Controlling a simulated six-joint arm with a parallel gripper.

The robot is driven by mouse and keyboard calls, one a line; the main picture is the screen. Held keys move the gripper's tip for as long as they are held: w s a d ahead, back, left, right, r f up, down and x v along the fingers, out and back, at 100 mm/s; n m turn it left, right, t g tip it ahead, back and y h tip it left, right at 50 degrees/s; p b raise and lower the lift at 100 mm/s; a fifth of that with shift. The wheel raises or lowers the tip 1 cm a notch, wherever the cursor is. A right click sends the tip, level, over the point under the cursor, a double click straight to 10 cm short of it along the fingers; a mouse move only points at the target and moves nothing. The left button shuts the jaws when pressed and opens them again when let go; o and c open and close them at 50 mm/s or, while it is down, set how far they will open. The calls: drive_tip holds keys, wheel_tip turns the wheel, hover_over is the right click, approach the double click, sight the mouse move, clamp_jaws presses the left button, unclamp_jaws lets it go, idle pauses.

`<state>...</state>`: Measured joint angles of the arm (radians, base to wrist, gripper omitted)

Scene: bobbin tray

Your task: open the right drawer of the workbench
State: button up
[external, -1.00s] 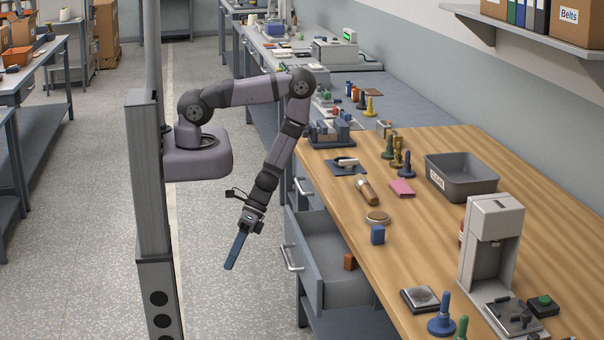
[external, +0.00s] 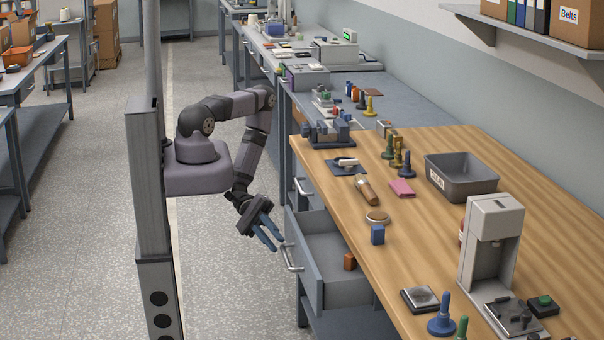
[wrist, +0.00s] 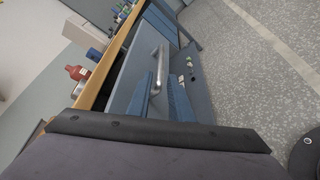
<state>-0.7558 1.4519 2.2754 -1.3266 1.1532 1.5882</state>
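In the external view, the nearer drawer (external: 335,258) of the wooden-topped workbench stands pulled out, with an orange-brown block (external: 350,262) inside. Its metal bar handle (external: 291,257) is on the grey front; the handle also shows in the wrist view (wrist: 157,67). A farther drawer (external: 307,196) in the same bench looks shut. My gripper (external: 277,244) is just left of the open drawer's handle, its two blue fingers apart and nothing between them. In the wrist view, the fingers (wrist: 161,85) point toward the handle; whether they touch it, I cannot tell.
Free floor (external: 235,300) lies left of the drawer. My mast stands farther left.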

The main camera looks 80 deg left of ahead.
sight(282, 250)
drive_tip(key=shift+d, duration=0.1)
drive_tip(key=shift+b+x, duration=0.75)
drive_tip(key=shift+x, duration=2.8)
drive_tip(key=shift+c, duration=0.2)
clamp_jaws()
